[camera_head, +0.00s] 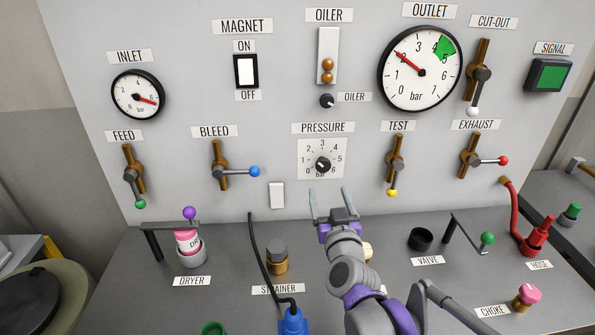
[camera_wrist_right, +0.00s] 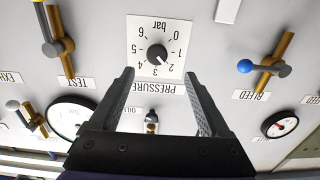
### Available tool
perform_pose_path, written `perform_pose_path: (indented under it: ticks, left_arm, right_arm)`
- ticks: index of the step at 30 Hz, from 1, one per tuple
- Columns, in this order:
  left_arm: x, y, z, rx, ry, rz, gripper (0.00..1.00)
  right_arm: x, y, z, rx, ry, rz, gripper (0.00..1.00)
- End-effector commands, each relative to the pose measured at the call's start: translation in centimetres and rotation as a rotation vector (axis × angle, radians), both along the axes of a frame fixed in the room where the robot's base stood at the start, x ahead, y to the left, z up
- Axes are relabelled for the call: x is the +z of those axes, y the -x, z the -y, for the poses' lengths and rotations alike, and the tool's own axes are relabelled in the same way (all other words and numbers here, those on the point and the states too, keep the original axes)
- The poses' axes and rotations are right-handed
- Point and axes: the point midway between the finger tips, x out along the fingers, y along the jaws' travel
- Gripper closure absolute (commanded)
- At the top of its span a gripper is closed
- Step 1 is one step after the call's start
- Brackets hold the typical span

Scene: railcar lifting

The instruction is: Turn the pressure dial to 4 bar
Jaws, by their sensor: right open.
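The pressure dial is a black round knob (camera_head: 323,165) on a white square scale plate (camera_head: 341,145) marked 0 to 6 bar. It also shows upside down in the right wrist view (camera_wrist_right: 157,53), where its white mark points near 2. The outlet gauge (camera_head: 420,85) has a red needle near 2 and a green band around 4 to 5. My right gripper (camera_head: 331,194) is open and empty, just below the dial in the head view. In the right wrist view its fingers (camera_wrist_right: 158,75) point toward the dial, apart from it. My left gripper is not in view.
The bleed lever (camera_head: 222,168) is left of the dial, the test lever (camera_head: 396,160) right of it. A small oiler knob (camera_head: 327,101) sits above. A blank white plate (camera_head: 277,195) is lower left. The bench below holds a strainer (camera_head: 277,258) and a black cable (camera_head: 258,250).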

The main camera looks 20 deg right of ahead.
Motion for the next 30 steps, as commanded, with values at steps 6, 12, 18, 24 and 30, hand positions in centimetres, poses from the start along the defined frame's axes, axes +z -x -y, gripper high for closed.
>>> perform_pose_path:
  ticks: [6, 12, 18, 24, 30]
  left_arm:
    - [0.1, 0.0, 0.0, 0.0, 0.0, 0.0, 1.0]
    - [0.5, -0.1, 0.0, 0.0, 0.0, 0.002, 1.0]
    - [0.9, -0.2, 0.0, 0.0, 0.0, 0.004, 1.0]
    - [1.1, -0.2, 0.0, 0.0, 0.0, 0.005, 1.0]
    - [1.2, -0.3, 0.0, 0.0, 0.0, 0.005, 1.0]
  right_arm:
    - [0.2, -1.6, 0.7, -0.014, 0.004, 0.009, 0.2]
    - [0.3, -5.1, 1.6, -0.012, 0.003, 0.008, 0.2]
    - [0.2, -8.3, 2.4, -0.011, 0.003, 0.008, 0.2]
    - [0.2, -10.2, 2.9, -0.011, 0.003, 0.008, 0.2]
    - [0.2, -10.6, 3.0, -0.01, 0.002, 0.008, 0.2]
